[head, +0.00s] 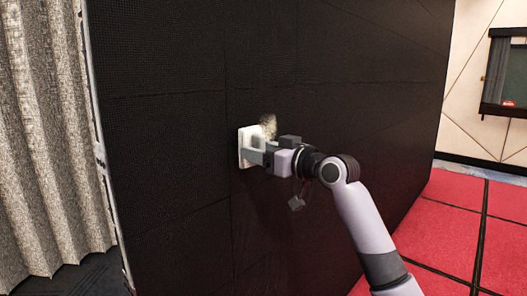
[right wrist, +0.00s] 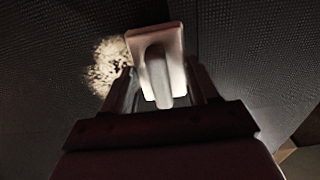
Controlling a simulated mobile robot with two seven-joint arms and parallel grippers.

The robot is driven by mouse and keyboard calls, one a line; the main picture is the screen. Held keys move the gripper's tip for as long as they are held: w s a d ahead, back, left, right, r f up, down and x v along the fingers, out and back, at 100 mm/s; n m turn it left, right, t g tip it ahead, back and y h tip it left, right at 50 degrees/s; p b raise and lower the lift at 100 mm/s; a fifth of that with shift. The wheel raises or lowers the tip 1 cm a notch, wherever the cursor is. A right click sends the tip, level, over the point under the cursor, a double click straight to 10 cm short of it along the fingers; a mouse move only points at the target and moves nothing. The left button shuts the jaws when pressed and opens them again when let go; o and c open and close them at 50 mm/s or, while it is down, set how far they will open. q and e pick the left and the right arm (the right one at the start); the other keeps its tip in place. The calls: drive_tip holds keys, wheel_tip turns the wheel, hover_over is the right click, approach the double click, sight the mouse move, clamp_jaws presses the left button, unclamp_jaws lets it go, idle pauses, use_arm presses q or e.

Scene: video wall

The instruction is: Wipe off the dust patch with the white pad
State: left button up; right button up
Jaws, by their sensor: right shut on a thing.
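The white pad (head: 244,151) is at the black video wall (head: 170,135), its flat face toward the panels. In the right wrist view the pad (right wrist: 172,42) shows its back with a raised handle between my fingers. My right gripper (head: 262,150) is shut on the pad's handle. The pale, speckled dust patch (head: 268,126) is on the wall, just right of and above the pad in the head view. In the right wrist view the dust patch (right wrist: 108,66) lies left of the pad. Whether the pad touches the wall is hard to tell. My left gripper is not in view.
A beige curtain (head: 45,140) hangs left of the wall's edge. Red floor tiles (head: 455,225) lie at the right. A dark framed window or board (head: 508,75) is on the far pale wall.

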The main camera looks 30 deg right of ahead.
drive_tip(key=shift+w+a+r, duration=0.1)
drive_tip(key=shift+w+a, duration=0.05)
drive_tip(key=shift+w, duration=0.35)
